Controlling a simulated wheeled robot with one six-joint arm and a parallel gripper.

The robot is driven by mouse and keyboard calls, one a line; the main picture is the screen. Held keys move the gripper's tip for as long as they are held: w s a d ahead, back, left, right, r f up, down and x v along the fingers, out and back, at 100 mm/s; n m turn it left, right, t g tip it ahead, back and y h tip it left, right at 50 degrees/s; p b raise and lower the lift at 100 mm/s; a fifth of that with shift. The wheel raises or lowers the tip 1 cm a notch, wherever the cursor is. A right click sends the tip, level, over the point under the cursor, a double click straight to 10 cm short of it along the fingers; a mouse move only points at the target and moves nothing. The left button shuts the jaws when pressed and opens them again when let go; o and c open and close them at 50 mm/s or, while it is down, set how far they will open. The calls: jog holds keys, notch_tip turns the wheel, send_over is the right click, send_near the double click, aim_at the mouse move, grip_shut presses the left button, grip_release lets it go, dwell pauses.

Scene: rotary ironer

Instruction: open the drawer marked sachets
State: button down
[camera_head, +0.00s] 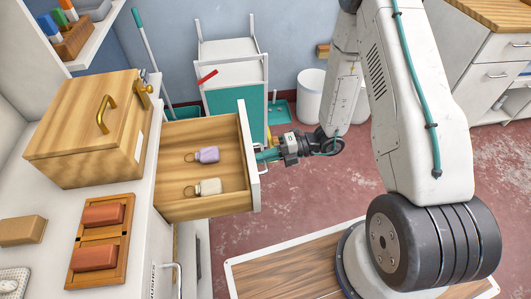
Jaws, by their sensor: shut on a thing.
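A wooden drawer (190,140) is pulled well out from the white counter on the left. Inside it lie a purple sachet-like item (207,155) and a cream one (209,187), each with a small cord loop. Its white front (247,150) faces away from the camera, so any marking on it is hidden. My gripper (264,156) is at the outer side of this front, shut on the drawer's handle. The handle is mostly hidden by the front and the gripper.
A wooden box (92,125) with a brass handle and a tray (76,251) of reddish blocks stand on the counter. A trolley (233,90) and a white bin (311,97) stand behind the drawer. Red floor (300,215) is open to the right.

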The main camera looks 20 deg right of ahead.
jog(key=shift+w+d, duration=0.1)
jog(key=shift+d, duration=0.15)
jog(key=c, duration=1.6)
grip_release()
jog(key=shift+d, duration=0.1)
jog(key=v, duration=0.7)
jog(key=shift+d+r, duration=0.1)
jog(key=shift+d, duration=0.25)
